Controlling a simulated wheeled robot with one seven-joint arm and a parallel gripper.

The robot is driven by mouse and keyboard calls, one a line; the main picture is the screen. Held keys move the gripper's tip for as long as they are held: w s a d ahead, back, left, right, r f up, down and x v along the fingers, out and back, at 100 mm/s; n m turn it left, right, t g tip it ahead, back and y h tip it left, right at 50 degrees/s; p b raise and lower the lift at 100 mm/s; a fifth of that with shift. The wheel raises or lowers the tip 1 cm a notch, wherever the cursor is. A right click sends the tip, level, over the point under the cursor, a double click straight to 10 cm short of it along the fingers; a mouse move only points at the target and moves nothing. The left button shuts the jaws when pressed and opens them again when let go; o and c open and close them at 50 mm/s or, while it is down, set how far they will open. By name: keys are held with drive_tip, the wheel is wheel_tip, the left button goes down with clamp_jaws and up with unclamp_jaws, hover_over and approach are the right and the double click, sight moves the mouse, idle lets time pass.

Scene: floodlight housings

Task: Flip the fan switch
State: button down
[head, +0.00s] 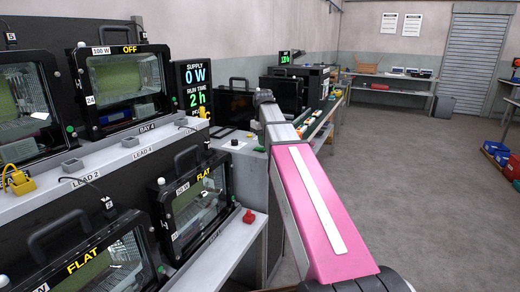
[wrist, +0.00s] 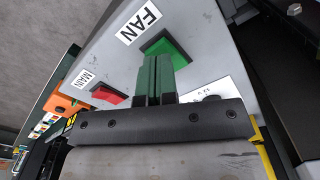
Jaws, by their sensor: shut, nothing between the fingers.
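The fan switch is a green square rocker (wrist: 175,47) on a light grey panel (wrist: 205,62), beside a white label reading FAN (wrist: 138,23) in the wrist view. My gripper (wrist: 158,60) is shut and empty, with its green fingertips right at the near edge of the green switch and covering part of it. I cannot tell whether they touch it. A red switch (wrist: 108,95) with a label reading MAIN (wrist: 86,80) sits to the left on the same panel. In the head view my arm reaches away, and the fan switch and my fingertips cannot be made out.
Floodlight housings (head: 125,82) stand on a grey stepped bench at left. A display (head: 195,88) reads supply 0 W and run time 2 h. A red button box (head: 249,217) sits on the lower shelf. Open grey floor (head: 410,180) lies to the right.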

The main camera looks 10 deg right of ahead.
drive_tip(key=shift+f, duration=0.8)
idle(0.5)
drive_tip(key=shift+r, duration=3.5)
